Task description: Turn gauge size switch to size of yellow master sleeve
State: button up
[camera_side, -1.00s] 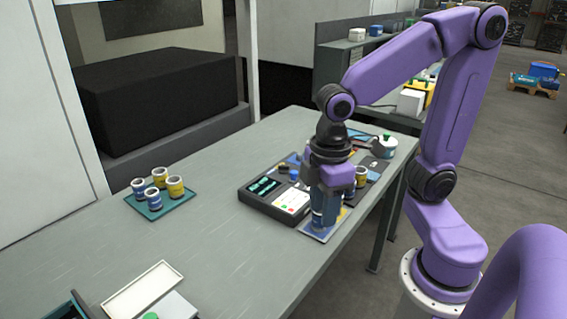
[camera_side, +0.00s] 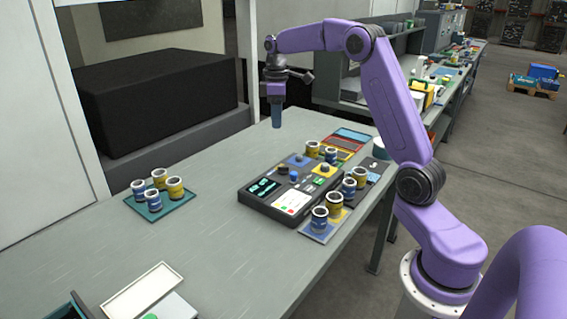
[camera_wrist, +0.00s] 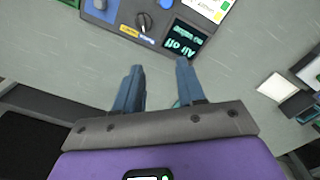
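The gauge box (camera_side: 262,205) stands on the table with a lit screen (camera_side: 263,187). Its black size switch (camera_wrist: 143,22) shows in the wrist view above a yellow label (camera_wrist: 129,30) and a blue label (camera_wrist: 147,37). The screen (camera_wrist: 184,40) there reads "Air off". Yellow-banded sleeves (camera_side: 334,203) and blue-banded sleeves (camera_side: 320,218) stand in pairs beside the box; I cannot tell which yellow one is the master. My gripper (camera_side: 277,124) hangs above the table behind the box. In the wrist view my gripper (camera_wrist: 160,68) has its fingers apart with nothing between them, clear of the switch.
A teal tray (camera_side: 152,215) with several blue and yellow sleeves stands at the left. A white tray (camera_side: 143,291) lies at the front. Coloured trays (camera_side: 352,135) lie behind the box. The table between the teal tray and the box is clear.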

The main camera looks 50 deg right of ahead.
aim_at(283, 169)
jog(key=d+f, duration=0.1)
jog(key=f, duration=0.5)
jog(key=d+f, duration=0.1)
jog(key=f, duration=0.4)
jog(key=d+f, duration=0.2)
jog(key=f, duration=0.4)
jog(key=shift+w+f, duration=0.25)
jog(key=shift+f, duration=0.05)
grip_shut()
